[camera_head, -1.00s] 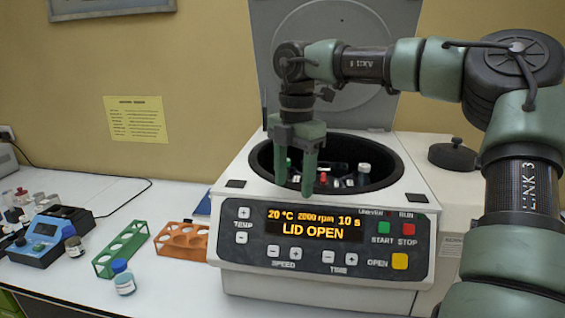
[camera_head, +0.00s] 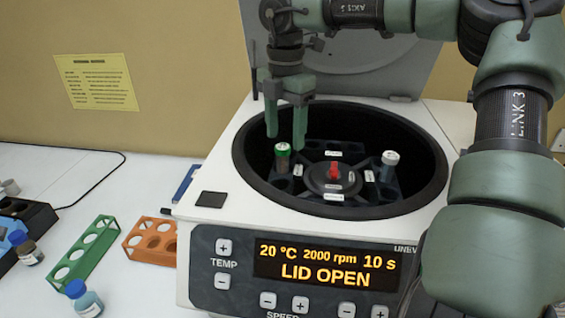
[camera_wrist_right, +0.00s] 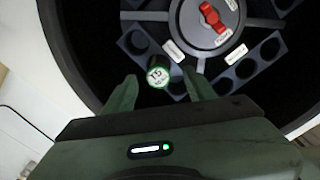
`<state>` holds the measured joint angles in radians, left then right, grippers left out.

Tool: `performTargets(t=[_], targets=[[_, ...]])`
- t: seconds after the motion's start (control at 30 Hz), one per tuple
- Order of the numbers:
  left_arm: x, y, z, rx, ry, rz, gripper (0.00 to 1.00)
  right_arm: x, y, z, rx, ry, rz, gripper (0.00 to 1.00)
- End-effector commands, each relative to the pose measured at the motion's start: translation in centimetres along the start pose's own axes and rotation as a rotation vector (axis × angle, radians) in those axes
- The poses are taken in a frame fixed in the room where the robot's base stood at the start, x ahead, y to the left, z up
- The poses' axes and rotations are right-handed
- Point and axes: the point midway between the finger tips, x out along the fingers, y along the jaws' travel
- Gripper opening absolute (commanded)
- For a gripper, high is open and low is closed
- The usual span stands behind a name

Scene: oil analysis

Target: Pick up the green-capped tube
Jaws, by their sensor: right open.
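The green-capped tube (camera_head: 282,156) stands in a rotor slot at the left of the open centrifuge (camera_head: 190,212). Its cap has a white top with dark markings, seen in the right wrist view (camera_wrist_right: 158,76). My right gripper (camera_head: 286,143) is open and empty, fingers pointing down, above the left part of the bowl. In the right wrist view its two fingers (camera_wrist_right: 160,82) appear on either side of the tube cap, and I see no contact. My left gripper is not in view.
A white-capped tube (camera_head: 388,164) stands in the rotor's right side. The rotor (camera_head: 320,192) has a red central knob (camera_head: 334,170). The bowl rim (camera_head: 243,165) surrounds the rotor. A green rack (camera_head: 85,252), an orange rack (camera_head: 150,240) and a blue-capped bottle (camera_head: 85,300) are at left.

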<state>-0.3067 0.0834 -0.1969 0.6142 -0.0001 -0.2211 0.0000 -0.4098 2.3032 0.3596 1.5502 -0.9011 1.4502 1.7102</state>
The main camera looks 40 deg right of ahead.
Motion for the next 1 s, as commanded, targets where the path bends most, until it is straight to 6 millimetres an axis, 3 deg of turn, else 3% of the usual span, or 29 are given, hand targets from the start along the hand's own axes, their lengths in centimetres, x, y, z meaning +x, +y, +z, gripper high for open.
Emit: performTargets(t=[0.13,0.3,0.57,0.6,0.8,1.0], targets=[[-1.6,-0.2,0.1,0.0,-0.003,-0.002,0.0,1.9,-0.1,-0.5,-0.003,0.003,-0.005,0.56],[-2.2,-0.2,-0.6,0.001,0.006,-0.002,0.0,4.2,0.0,-0.5,-0.001,0.0,-0.001,0.56],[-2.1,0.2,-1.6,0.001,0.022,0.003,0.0,4.8,0.0,-0.5,0.0,-0.001,0.0,0.56],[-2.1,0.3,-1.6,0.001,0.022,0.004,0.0,4.8,0.0,-0.5,0.0,-0.001,0.001,0.53],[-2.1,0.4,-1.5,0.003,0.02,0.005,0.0,4.7,0.0,-0.5,0.0,-0.001,0.001,0.0],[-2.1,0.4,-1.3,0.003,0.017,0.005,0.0,4.7,0.1,-0.5,0.0,-0.001,0.001,0.0]])
